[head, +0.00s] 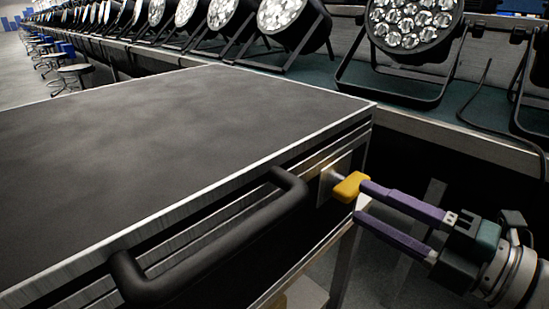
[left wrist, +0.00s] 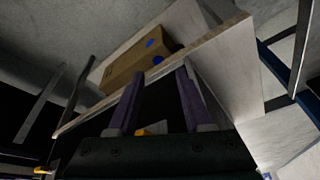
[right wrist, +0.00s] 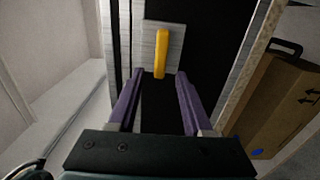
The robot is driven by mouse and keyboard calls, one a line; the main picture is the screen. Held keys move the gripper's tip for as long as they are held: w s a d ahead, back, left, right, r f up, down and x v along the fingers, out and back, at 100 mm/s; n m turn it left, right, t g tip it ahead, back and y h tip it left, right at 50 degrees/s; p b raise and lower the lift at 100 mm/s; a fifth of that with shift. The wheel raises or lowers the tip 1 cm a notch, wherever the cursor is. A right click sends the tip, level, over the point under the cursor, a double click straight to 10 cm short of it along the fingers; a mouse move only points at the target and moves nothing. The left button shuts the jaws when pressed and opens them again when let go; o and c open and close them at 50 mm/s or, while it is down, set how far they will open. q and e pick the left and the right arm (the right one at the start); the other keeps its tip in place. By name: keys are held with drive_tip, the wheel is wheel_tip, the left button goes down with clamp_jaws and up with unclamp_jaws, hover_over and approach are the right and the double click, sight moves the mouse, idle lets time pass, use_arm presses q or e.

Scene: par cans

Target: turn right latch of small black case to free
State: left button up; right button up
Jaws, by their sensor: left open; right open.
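The small black case (head: 170,150) has silver edges and a thick black handle (head: 215,240) on its front side. Its right latch, a yellow lever (head: 350,187) on a pale metal plate (head: 325,186), is near the case's right corner. My right gripper (head: 361,200) is open, with purple fingers pointing at the latch. In the right wrist view the yellow lever (right wrist: 161,52) lies just beyond and between the fingertips; I cannot tell whether they touch. My left gripper (left wrist: 157,74) is open and shows only in its own wrist view, with a small yellow piece (left wrist: 155,128) between its finger bases.
Several round par cans (head: 412,22) stand on a long bench (head: 470,135) behind the case. A brown cardboard box (right wrist: 275,100) is at the right in the right wrist view. A box (left wrist: 140,65) also shows in the left wrist view. Stools (head: 72,72) stand far left.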

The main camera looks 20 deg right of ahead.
drive_tip(key=v, duration=0.6)
drive_tip(key=shift+s, duration=0.4)
drive_tip(key=shift+d, duration=0.15)
